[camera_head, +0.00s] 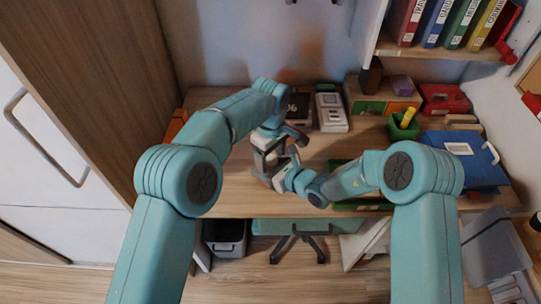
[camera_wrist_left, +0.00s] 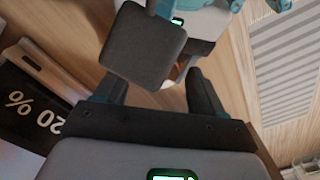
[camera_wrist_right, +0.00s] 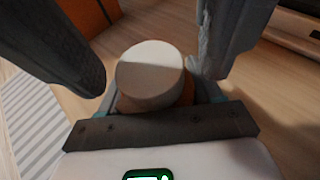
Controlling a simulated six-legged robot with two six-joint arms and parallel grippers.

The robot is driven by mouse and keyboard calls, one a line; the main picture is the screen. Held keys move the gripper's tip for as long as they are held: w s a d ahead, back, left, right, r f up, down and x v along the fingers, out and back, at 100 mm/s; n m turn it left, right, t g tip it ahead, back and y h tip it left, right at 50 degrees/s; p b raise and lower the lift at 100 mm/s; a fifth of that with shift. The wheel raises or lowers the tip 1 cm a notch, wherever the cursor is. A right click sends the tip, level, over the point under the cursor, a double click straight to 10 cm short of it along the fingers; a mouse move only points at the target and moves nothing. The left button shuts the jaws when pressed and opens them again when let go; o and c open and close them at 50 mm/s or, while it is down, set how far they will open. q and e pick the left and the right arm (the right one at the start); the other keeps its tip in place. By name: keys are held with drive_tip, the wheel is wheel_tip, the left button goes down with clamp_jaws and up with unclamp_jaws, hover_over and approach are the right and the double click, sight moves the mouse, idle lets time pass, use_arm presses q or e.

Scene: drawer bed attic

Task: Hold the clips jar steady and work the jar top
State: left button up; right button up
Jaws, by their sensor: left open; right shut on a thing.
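The clips jar (camera_wrist_right: 126,106) shows in the right wrist view as an orange-brown body under a round, pale jar top (camera_wrist_right: 150,72). My right gripper (camera_wrist_right: 152,98) is shut on the jar body, low over the desk. My left gripper (camera_head: 277,151) is open and close to the jar. Large dark fingers stand on both sides of the top in the right wrist view, apart from it. In the left wrist view a dark finger pad hides most of the jar. In the head view the grippers hide the jar.
The wooden desk (camera_head: 225,190) has free room on its left. A white device (camera_head: 331,112), a green pen cup (camera_head: 403,125) and a blue folder (camera_head: 465,157) stand to the right and back. A shelf with binders (camera_head: 440,22) hangs above right.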

sight(271, 160)
use_arm(q)
drive_tip(key=shift+f, duration=0.2)
drive_tip(key=c, duration=1.1)
drive_tip(key=shift+n, duration=1.6)
drive_tip(key=o, duration=1.1)
wheel_tip(271, 160, up, 12)
